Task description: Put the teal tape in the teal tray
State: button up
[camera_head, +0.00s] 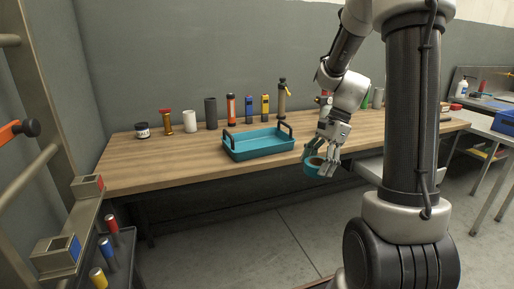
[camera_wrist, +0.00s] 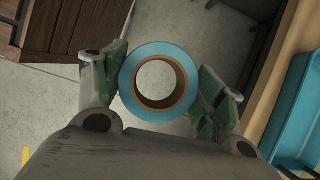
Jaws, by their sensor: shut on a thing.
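The teal tape (camera_wrist: 128,88) is a ring with a brown core. My gripper (camera_wrist: 160,95) is shut on it, with a green-padded finger at each side. In the head view my gripper (camera_head: 320,164) holds the tape (camera_head: 311,170) in front of the workbench's front edge, right of the teal tray. The teal tray (camera_head: 262,152) stands on the bench with two dark handles, and its visible inside looks empty. Part of the tray also shows at the right edge of the wrist view (camera_wrist: 298,110).
The wooden bench (camera_head: 150,168) has bare room left of the tray. Several bottles and tubes, such as a dark cylinder (camera_head: 211,113) and an orange tube (camera_head: 231,108), stand in a row behind the tray. A jar (camera_head: 142,131) stands at the left. Open floor lies below the tape.

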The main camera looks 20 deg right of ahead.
aim_at(258, 138)
jog(key=i, duration=1.45)
